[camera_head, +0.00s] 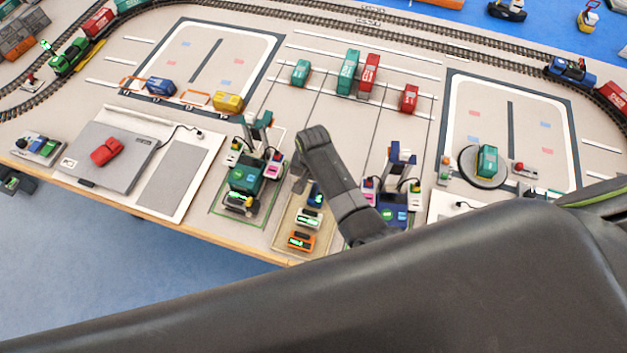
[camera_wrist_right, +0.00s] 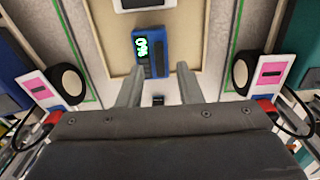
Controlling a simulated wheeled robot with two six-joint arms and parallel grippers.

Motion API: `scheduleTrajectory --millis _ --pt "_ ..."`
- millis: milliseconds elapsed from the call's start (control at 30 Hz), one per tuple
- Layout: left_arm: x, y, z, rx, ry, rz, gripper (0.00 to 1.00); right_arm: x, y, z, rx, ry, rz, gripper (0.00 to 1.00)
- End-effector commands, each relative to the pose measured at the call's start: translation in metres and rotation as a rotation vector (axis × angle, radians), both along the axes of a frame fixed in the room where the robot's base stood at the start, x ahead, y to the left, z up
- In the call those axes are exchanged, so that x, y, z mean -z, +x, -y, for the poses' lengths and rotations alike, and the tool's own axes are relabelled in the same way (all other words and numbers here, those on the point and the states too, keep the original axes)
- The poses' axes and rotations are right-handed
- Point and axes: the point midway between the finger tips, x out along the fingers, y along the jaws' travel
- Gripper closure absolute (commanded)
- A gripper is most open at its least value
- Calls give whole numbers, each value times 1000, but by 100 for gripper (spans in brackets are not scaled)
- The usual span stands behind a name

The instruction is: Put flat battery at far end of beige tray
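The beige tray (camera_head: 285,238) lies near the table's front edge, between two crane stations. A blue battery (camera_head: 316,195) lies at its far end, partly hidden by my right arm. In the right wrist view this blue battery (camera_wrist_right: 152,52) shows a lit green display that I cannot read surely. A white battery (camera_head: 308,218) and an orange battery (camera_head: 301,241) lie nearer in the tray. My right gripper (camera_wrist_right: 159,66) is over the tray's far end. Its fingers stand apart on both sides of the blue battery's end, with a gap on the right. My left gripper is not in view.
A green crane vehicle (camera_head: 245,178) stands left of the tray and a blue one (camera_head: 394,212) right of it. Pink-faced units (camera_wrist_right: 37,85) flank the gripper closely. A grey panel with a red car (camera_head: 106,151) lies further left.

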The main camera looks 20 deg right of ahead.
Motion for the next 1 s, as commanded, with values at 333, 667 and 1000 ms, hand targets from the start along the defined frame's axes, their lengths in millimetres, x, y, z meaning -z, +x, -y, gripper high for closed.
scheduleTrajectory --millis 333,667,1000 --pt "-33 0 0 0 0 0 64 -47 1 0 0 1 4 68" --pt "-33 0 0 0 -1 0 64 -88 1 0 0 0 1 68" --pt "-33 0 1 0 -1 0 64 -94 0 0 0 0 0 68"
